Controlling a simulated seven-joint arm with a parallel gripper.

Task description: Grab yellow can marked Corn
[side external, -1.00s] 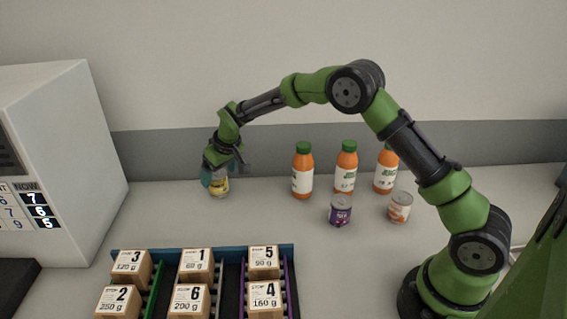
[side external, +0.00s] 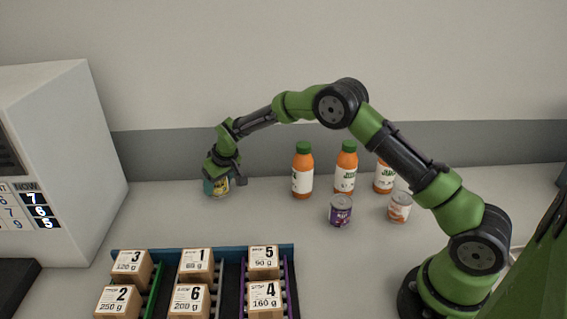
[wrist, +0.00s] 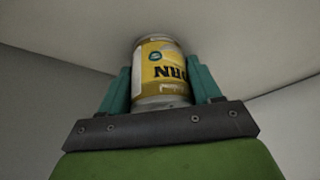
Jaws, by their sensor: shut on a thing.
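The yellow corn can (wrist: 160,70) stands between the teal fingers of my gripper (wrist: 161,88) in the wrist view, its label upside down there. My gripper is shut on the can, with a finger on either side. In the side view my gripper (side external: 216,184) is at the back left of the counter, and only a small part of the can (side external: 223,187) shows behind the fingers. I cannot tell whether the can's base touches the counter.
Several orange juice bottles (side external: 302,172) stand to the right at the back. A purple can (side external: 340,211) and an orange-and-white can (side external: 399,207) stand before them. A rack (side external: 205,252) of numbered boxes is in front. A white machine (side external: 60,150) stands at left.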

